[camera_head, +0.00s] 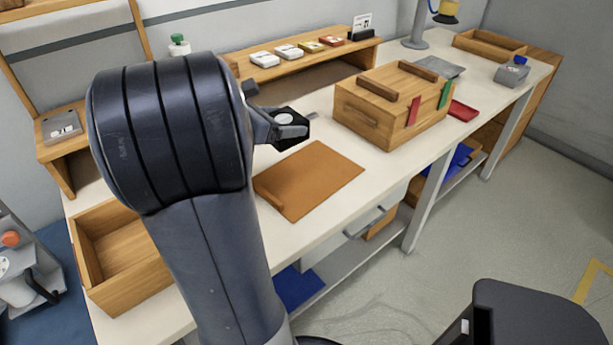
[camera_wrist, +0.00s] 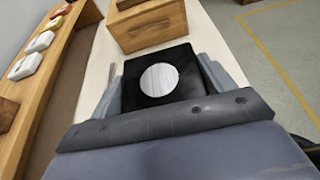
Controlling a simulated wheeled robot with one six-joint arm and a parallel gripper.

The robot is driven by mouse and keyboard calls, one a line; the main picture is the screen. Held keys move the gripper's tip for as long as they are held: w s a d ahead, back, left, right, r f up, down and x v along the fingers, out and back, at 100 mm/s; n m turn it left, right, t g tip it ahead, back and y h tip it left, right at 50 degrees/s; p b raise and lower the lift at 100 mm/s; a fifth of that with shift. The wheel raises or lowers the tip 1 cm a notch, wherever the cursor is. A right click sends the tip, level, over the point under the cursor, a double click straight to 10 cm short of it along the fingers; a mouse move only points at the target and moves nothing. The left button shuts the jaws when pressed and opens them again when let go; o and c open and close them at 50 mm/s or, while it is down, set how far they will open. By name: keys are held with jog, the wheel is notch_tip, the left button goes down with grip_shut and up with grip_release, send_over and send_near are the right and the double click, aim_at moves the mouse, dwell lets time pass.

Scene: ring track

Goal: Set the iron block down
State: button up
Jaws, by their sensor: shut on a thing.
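The iron block is a dark, near-black block with a pale round disc on its top. In the wrist view the block (camera_wrist: 183,92) sits between both fingers of my gripper (camera_wrist: 160,85). In the head view the block (camera_head: 296,131) is held at the end of my gripper (camera_head: 283,127), over the bench between the brown mat and the back shelf. My gripper is shut on it. My arm hides part of the gripper. I cannot tell how high the block is above the bench top (camera_head: 380,168).
A brown mat (camera_head: 325,178) with a wooden bar lies in front. A wooden box (camera_head: 372,118) with dark bars on top stands to the right. An open wooden tray (camera_head: 125,255) is at left. The back shelf (camera_head: 290,68) carries several small boxes.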

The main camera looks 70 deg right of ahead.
aim_at(309, 136)
jog(key=s+d+f, duration=0.1)
jog(key=s, duration=0.1)
jog(key=s+d+f+b, duration=0.1)
jog(key=s, duration=0.1)
jog(key=s+d+f+b, duration=0.1)
jog(key=f, duration=0.1)
jog(key=shift+s, duration=0.4)
jog(key=shift+s+f, duration=0.15)
jog(key=shift+f, duration=0.15)
jog(key=shift+f+b, duration=1.45)
jog(key=shift+f, duration=3.35)
jog(key=shift+f, duration=0.2)
jog(key=o, duration=1.9)
jog(key=shift+f, duration=0.1)
